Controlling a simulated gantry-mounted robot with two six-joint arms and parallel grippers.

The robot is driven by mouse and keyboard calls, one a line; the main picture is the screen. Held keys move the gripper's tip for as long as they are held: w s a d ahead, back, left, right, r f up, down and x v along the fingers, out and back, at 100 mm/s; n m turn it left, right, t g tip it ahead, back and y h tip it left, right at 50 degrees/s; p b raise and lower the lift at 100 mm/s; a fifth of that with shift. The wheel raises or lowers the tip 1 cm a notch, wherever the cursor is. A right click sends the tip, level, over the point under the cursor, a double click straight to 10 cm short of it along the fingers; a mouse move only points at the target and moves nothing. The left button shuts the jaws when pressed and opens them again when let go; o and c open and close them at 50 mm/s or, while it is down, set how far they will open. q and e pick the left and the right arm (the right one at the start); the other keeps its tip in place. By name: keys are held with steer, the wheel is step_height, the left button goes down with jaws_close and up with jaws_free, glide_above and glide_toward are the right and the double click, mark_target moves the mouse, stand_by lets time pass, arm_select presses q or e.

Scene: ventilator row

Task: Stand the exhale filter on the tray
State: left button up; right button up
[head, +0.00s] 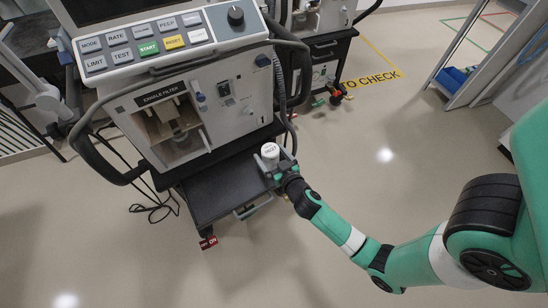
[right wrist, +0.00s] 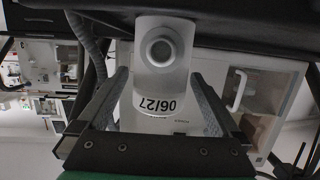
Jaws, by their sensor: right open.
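The exhale filter (head: 269,152) is a white cylinder with a dated label, at the right end of the dark tray (head: 222,190) below the ventilator. My right gripper (head: 281,169) is at the filter. In the right wrist view the filter (right wrist: 162,62), with its round port and the label 06/27, lies between the spread fingers of my right gripper (right wrist: 155,105). The fingers are open, with a gap visible beside the filter. The filter overlaps the dark slab at the top of that view; I cannot tell whether its base touches the tray. My left gripper is not in view.
The ventilator (head: 190,90) stands behind the tray, with its EXHALE FILTER bay (head: 168,122) showing. A handle (head: 254,207) runs along the tray's front edge. Red tags (head: 208,243) hang below. A second machine (head: 322,60) stands behind.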

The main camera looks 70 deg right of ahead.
steer(key=v, duration=1.2)
steer(key=shift+r+b, duration=0.25)
steer(key=shift+b, duration=0.2)
steer(key=w+a+r+n+t+y, duration=0.1)
steer(key=w+a+r+t, duration=0.25)
steer(key=w+r, duration=0.75)
steer(key=w+a+r+t+y, duration=0.3)
steer(key=w+r, duration=0.4)
steer(key=r, duration=0.8)
steer(key=s+a+r+n+t+y, duration=0.2)
steer(key=a+r+t, duration=0.1)
steer(key=r, duration=0.7)
steer(key=s+a+r+n+t+y, duration=0.2)
steer(key=a+r+n+t+y, duration=0.1)
steer(key=r, duration=0.7)
steer(key=s+a+r+n+t+y, duration=0.2)
steer(key=a+r, duration=0.3)
steer(key=r, duration=0.6)
steer(key=shift+n+t+y, duration=0.7)
steer(key=shift+t, duration=0.15)
